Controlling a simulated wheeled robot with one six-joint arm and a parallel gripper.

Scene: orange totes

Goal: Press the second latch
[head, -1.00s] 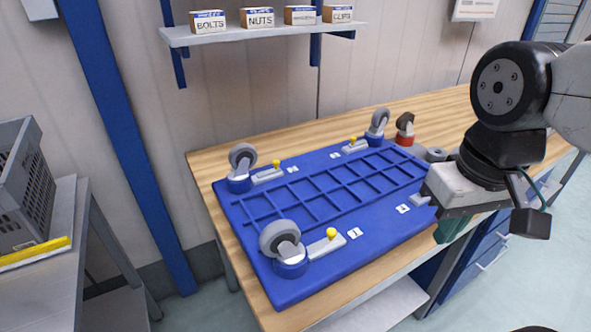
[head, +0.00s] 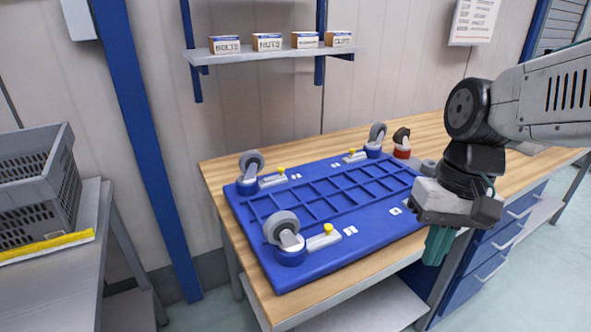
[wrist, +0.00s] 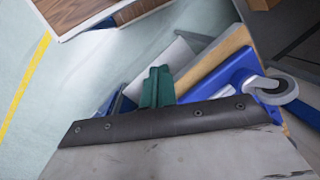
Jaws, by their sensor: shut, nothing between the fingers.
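A blue ribbed platform (head: 385,226) lies upside down on the wooden bench, casters up. Latches with yellow knobs stand beside the casters: a front-left one (head: 323,239), a back-left one (head: 272,179) and a back-right one (head: 356,156). Small white number tags lie near them, such as the front-left tag (head: 350,231) and front-right tag (head: 395,211); the digits are too small to read surely. The front-right corner is hidden behind my wrist. My gripper (head: 437,246), with green fingers shut and empty, hangs at the front-right, apparently past the bench's front edge. The wrist view also shows the fingers (wrist: 158,84).
The bench (head: 330,284) has drawers (head: 494,240) at right. A shelf (head: 275,55) with labelled boxes hangs above. A grey crate (head: 35,185) stands on the left table. Open floor lies in front.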

